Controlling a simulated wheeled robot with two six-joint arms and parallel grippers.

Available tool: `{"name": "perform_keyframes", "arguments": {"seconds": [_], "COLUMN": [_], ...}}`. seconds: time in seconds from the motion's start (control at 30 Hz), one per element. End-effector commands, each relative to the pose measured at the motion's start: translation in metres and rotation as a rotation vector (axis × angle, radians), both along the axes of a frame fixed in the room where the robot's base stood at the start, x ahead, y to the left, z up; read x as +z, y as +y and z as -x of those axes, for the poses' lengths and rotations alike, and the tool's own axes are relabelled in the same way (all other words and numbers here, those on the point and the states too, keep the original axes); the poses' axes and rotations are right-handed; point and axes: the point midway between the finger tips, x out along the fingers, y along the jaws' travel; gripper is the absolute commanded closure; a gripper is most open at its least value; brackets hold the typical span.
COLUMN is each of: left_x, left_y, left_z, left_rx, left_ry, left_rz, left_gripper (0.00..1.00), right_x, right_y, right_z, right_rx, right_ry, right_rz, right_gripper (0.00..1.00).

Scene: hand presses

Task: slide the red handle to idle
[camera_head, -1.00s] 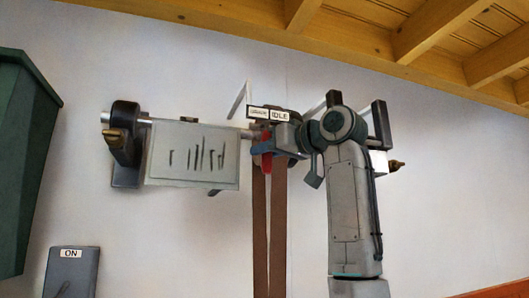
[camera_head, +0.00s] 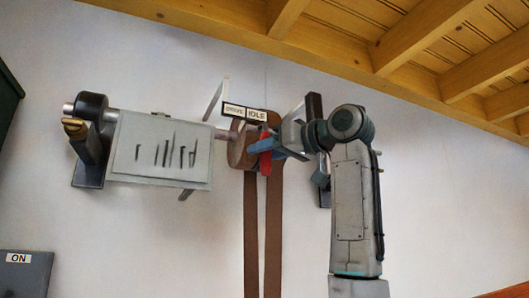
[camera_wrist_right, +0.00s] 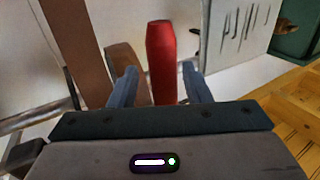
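The red handle (camera_head: 265,162) hangs in front of the brown belt, just right of and below the IDLE label (camera_head: 257,114). The DRIVE label (camera_head: 233,110) is left of that. My right gripper (camera_head: 262,148) is at the handle, reaching in from the right. In the right wrist view the red handle (camera_wrist_right: 162,62) stands between the two fingers (camera_wrist_right: 160,88), with a narrow gap on each side, so the gripper is open around it. The handle's base is hidden behind the gripper body. My left gripper is not in view.
A grey slotted panel (camera_head: 160,150) and a dark bearing bracket (camera_head: 90,150) are left. An ON box (camera_head: 25,272) is low left. The wall around is bare.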

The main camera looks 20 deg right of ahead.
Motion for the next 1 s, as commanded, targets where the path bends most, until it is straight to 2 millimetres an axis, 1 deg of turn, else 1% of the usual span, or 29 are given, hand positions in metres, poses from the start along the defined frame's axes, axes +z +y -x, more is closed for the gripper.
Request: {"name": "perform_keyframes", "arguments": {"seconds": [0.23,0.33,0.47,0.6,0.73,0.87,1.0], "left_x": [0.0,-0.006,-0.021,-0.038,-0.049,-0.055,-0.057], "left_y": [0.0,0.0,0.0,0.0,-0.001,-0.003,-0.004], "left_z": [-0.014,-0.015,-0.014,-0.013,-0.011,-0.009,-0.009], "left_rx": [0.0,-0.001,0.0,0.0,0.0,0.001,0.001], "left_ry": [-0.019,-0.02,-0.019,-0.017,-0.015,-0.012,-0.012], "left_rz": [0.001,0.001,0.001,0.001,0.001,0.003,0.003], "left_gripper": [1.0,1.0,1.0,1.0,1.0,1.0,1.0], "right_x": [-0.002,-0.003,-0.006,-0.007,-0.005,-0.004,-0.002], "right_y": [0.0,-0.004,-0.015,-0.03,-0.042,-0.051,-0.055], "right_z": [0.0,0.007,0.026,0.052,0.073,0.087,0.094], "right_rx": [0.002,0.002,0.0,-0.001,-0.001,0.0,0.0], "right_ry": [0.002,0.0,-0.001,-0.002,-0.001,0.0,0.0], "right_rz": [0.001,0.001,0.0,-0.001,-0.002,-0.001,-0.001], "right_gripper": [0.56,0.56,0.56,0.56,0.56,0.56,0.56]}}
